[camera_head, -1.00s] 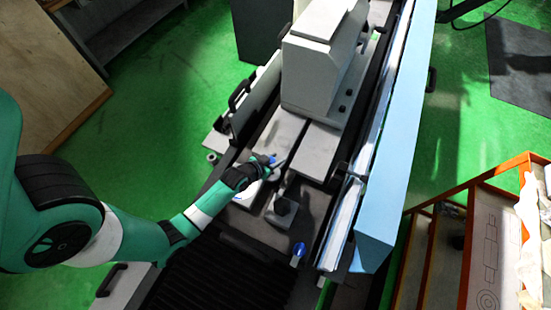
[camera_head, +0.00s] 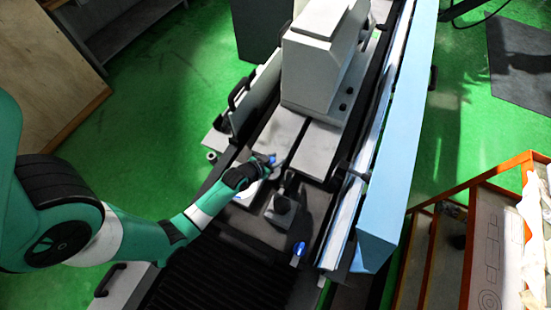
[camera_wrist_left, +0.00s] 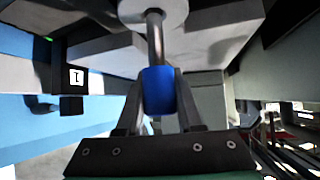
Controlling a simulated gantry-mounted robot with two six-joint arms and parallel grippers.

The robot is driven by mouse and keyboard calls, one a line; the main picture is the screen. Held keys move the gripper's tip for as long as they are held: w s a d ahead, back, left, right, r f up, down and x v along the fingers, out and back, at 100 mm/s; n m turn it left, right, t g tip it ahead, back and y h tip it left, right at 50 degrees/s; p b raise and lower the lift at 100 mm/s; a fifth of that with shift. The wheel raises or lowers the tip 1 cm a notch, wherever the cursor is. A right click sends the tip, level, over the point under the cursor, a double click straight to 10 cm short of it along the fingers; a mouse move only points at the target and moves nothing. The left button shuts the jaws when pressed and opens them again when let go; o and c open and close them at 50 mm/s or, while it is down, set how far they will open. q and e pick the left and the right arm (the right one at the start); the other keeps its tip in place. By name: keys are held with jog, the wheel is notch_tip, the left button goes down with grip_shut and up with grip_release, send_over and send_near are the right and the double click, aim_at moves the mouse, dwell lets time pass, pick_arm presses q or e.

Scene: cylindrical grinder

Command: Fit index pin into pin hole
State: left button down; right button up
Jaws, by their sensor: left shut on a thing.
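The index pin (camera_wrist_left: 159,90) has a blue grip and a bare metal shaft. My left gripper (camera_head: 270,162) is shut on the blue grip, with a finger on each side of it in the left wrist view. The shaft runs up to a pale round part (camera_wrist_left: 153,10) at the top edge of that view. Whether the tip is inside a hole or only touching there, I cannot tell. In the head view the pin is a small blue spot (camera_head: 272,158) at the fingertips, beside the grey machine table. No pin hole is clearly visible. My right gripper is out of view.
The grey machine head (camera_head: 318,65) stands just beyond the gripper. A dark block (camera_head: 281,208) with an upright rod is close on the near side, and a blue knob (camera_head: 298,249) is nearer still. A long light-blue guard (camera_head: 395,150) bounds the right side.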

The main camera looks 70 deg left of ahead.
pick_arm(q)
jog(key=shift+f+b, duration=1.8)
jog(key=shift+f, duration=0.35)
jog(key=shift+c, duration=2.3)
grip_release()
jog(key=p+v, duration=0.2)
jog(key=v, duration=0.9)
jog(key=shift+s+d+r, duration=0.15)
jog(key=shift+s+r, duration=0.05)
jog(key=shift+p, duration=0.3)
